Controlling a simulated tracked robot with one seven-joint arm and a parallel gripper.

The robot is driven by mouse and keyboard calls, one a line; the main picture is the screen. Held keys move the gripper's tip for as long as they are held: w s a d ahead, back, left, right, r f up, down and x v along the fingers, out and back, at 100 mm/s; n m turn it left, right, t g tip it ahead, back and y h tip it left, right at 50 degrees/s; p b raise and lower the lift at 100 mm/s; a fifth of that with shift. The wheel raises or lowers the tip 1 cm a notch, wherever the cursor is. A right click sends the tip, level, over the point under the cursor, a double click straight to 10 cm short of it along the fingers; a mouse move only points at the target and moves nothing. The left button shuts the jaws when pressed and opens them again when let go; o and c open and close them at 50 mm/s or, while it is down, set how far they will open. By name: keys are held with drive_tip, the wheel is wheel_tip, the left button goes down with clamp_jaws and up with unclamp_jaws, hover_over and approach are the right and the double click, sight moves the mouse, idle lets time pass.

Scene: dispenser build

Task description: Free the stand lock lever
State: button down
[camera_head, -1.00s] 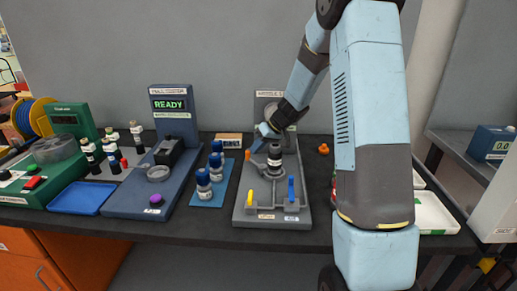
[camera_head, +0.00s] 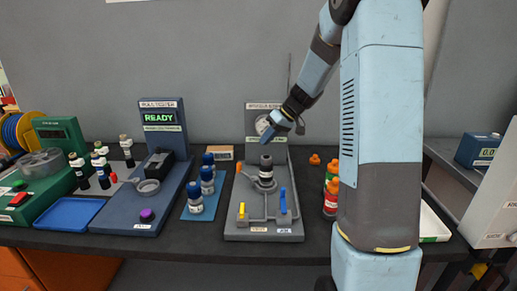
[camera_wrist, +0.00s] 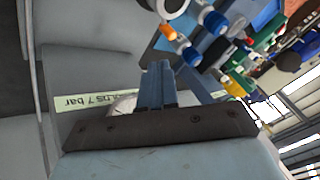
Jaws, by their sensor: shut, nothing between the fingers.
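The grey stand (camera_head: 264,235) sits on the bench with a round gauge on its back panel. A dark-capped bottle (camera_head: 266,172) stands upright in its holder. An orange lever (camera_head: 239,168) is at its left side, a yellow lever (camera_head: 242,211) at front left and a blue lever (camera_head: 283,201) at front right. I cannot read which one is the lock. My gripper (camera_head: 264,139) is shut and empty, in the air above and behind the bottle, apart from the levers. The shut fingers (camera_wrist: 158,72) also show in the wrist view, near a label (camera_wrist: 80,102) ending "7 bar".
Blue-capped bottles (camera_head: 207,178) stand on a blue mat left of the stand. Further left is the tester reading READY (camera_head: 160,118). Red and green bottles (camera_head: 331,195) and small orange pieces (camera_head: 314,159) are to the right, close to my arm.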

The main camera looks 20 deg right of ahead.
drive_tip(key=shift+v, duration=1.05)
drive_tip(key=s+a+r+m+h, duration=0.15)
drive_tip(key=s+r, duration=0.25)
drive_tip(key=s, duration=0.4)
drive_tip(key=s+a+r+t+h, duration=0.1)
drive_tip(key=s+a+r+h, duration=0.15)
drive_tip(key=s, duration=0.55)
drive_tip(key=s+a+r+m+h, duration=0.1)
drive_tip(key=s+a+r, duration=0.1)
drive_tip(key=s+r, duration=0.45)
drive_tip(key=s+d+f+m+t+h, duration=0.1)
drive_tip(key=s+f+m, duration=0.1)
drive_tip(key=s, duration=1)
drive_tip(key=shift+d+t+h, duration=0.25)
drive_tip(key=shift+t+h, duration=0.15)
drive_tip(key=shift+s, duration=0.15)
